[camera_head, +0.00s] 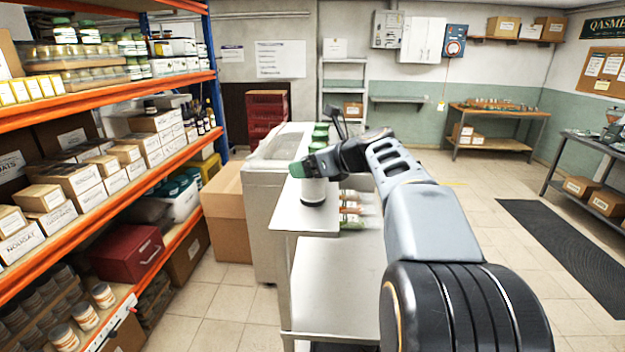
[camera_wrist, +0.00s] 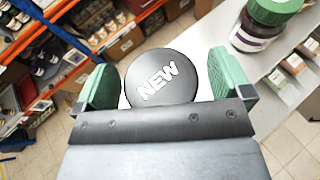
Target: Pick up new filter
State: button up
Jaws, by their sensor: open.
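The new filter (camera_wrist: 160,78) shows in the wrist view as a round black top marked "NEW". In the head view the filter (camera_head: 313,192) looks like a short pale cylinder with a dark base, upright on the near end of the grey metal bench (camera_head: 290,216). My gripper (camera_wrist: 165,84) is open, with one green finger on each side of the black top and narrow gaps showing. In the head view my gripper (camera_head: 308,166) is over the filter and hides its top.
Green-lidded jars (camera_head: 320,133) stand farther along the bench; one jar (camera_wrist: 258,38) is right of the filter in the wrist view. An orange-beamed rack (camera_head: 110,97) fills the left.

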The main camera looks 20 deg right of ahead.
jog(key=c, duration=1.1)
jog(key=shift+r, duration=0.15)
